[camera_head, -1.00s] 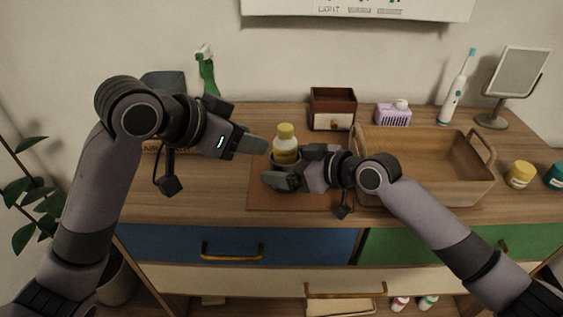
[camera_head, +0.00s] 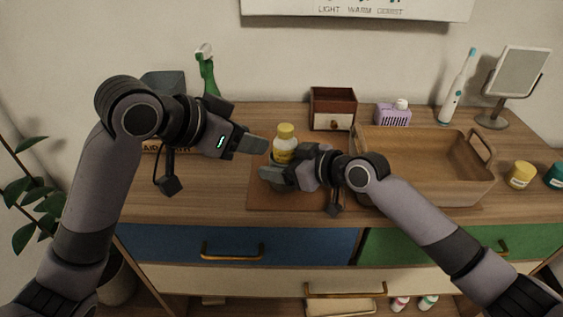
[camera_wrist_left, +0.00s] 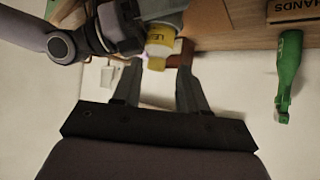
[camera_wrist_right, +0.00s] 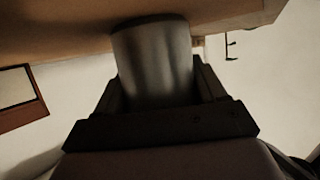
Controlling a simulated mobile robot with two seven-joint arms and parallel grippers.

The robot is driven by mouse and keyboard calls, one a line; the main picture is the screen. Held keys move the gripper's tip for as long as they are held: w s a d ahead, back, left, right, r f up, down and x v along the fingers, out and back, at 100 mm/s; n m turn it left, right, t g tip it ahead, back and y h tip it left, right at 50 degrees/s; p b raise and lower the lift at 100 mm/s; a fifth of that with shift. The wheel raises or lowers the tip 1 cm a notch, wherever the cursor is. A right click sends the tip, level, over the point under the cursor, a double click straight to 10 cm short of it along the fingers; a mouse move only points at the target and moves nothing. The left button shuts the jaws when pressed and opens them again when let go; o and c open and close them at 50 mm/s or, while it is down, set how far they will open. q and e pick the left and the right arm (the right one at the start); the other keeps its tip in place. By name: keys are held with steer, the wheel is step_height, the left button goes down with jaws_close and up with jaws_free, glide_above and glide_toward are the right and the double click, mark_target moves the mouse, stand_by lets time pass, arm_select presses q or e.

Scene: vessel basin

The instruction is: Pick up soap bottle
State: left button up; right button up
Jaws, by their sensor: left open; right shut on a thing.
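The soap bottle (camera_head: 284,149), with a yellow cap and pale label, is upright above the brown mat (camera_head: 262,199). It also shows in the left wrist view (camera_wrist_left: 160,46), turned upside down. My right gripper (camera_head: 276,178) is shut on a grey cylindrical cup (camera_wrist_right: 155,60) at the bottle's lower part. Its fingers hide the bottle's base, so I cannot tell whether the bottle stands inside the cup or behind it. My left gripper (camera_head: 252,144) is open and empty, just left of the bottle and apart from it.
A wooden basin (camera_head: 440,190) stands right of my right gripper. Behind are a small brown drawer box (camera_head: 333,108), a purple basket (camera_head: 393,117), a toothbrush (camera_head: 457,90) and a mirror (camera_head: 520,75). A green spray bottle (camera_head: 206,72) stands at back left.

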arm_select(q)
steer(key=o, duration=0.4)
steer(key=shift+r, duration=0.1)
steer(key=shift+c, duration=0.2)
steer(key=w+d+r+m+t, duration=0.1)
steer(key=d+r+m+t, duration=0.4)
steer(key=m, duration=0.5)
steer(key=m+g+h, duration=0.2)
steer(key=m+h, duration=0.1)
steer(key=m, duration=2.3)
glide_toward(280, 131)
steer(key=shift+x, duration=5)
